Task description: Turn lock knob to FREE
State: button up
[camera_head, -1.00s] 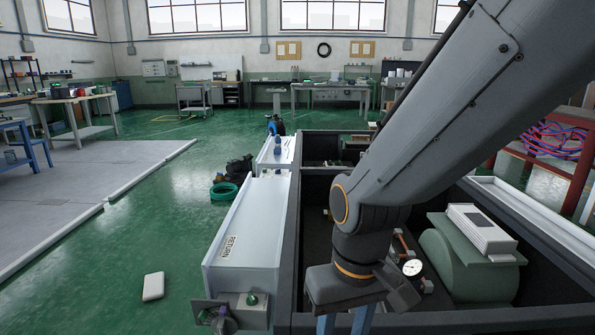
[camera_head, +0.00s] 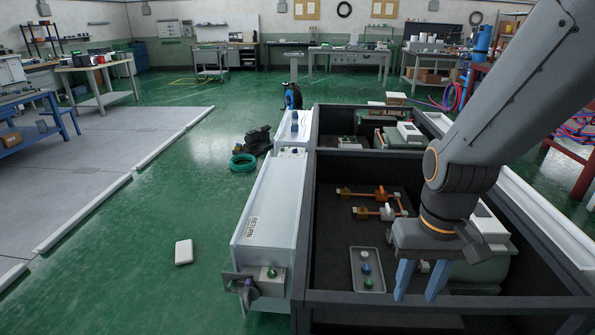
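A long white duct box labelled RETURN (camera_head: 270,200) stands left of the dark crate. At its near end are a grey bracket with a dark round knob (camera_head: 248,292) and a small green knob (camera_head: 271,272). I cannot read any FREE or lock marking, so I cannot tell which is the lock knob or how it is set. My gripper (camera_head: 420,286) points down over the near part of the crate, well right of these knobs. Its two blue fingers are apart with nothing between them.
The dark divided crate (camera_head: 312,230) has raised walls. Inside are a grey tray (camera_head: 357,252) with small knobs, orange-and-white fittings (camera_head: 376,212) and a green tank (camera_head: 488,268). A white block (camera_head: 184,252) lies on the open green floor at left.

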aim_at(271, 273)
jog(key=z, duration=0.05)
jog(key=k, duration=0.6)
jog(key=u, duration=0.85)
jog(key=i, duration=1.35)
jog(key=z, duration=0.75)
